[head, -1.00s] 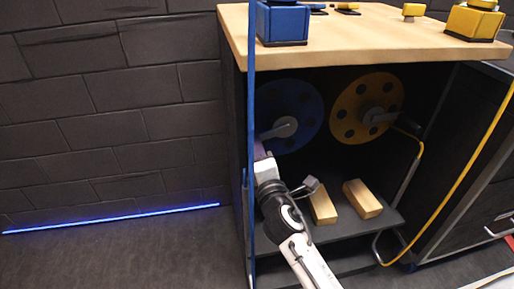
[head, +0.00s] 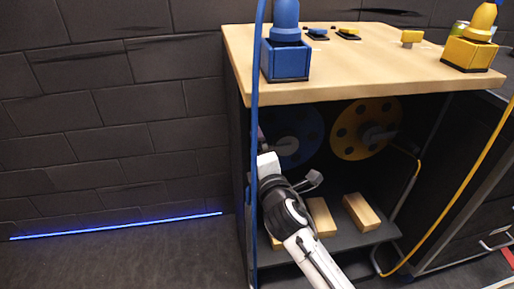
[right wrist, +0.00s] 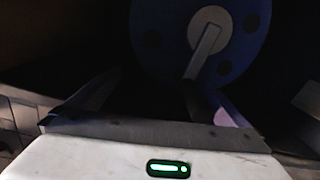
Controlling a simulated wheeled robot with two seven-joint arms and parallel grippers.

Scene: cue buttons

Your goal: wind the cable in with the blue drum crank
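The blue drum (head: 306,140) sits in the dark open bay under the wooden top, left of the yellow drum. Its grey crank (head: 285,146) is partly hidden by my right arm in the head view. The right wrist view shows the blue drum (right wrist: 243,25) with its crank arm (right wrist: 204,48) pointing down and slightly left. My right gripper (right wrist: 160,88) is open, its fingers apart in front of the drum, with the crank's lower end between them in the picture; I see no contact. The blue cable (head: 256,100) hangs down the left side. My left gripper is not in view.
The wooden top (head: 360,65) overhangs the bay and carries blue and yellow fixtures. The yellow drum (head: 350,138) is close on the right, with its yellow cable (head: 450,205). Wooden blocks (head: 361,212) lie on the shelf below. The floor at left is clear.

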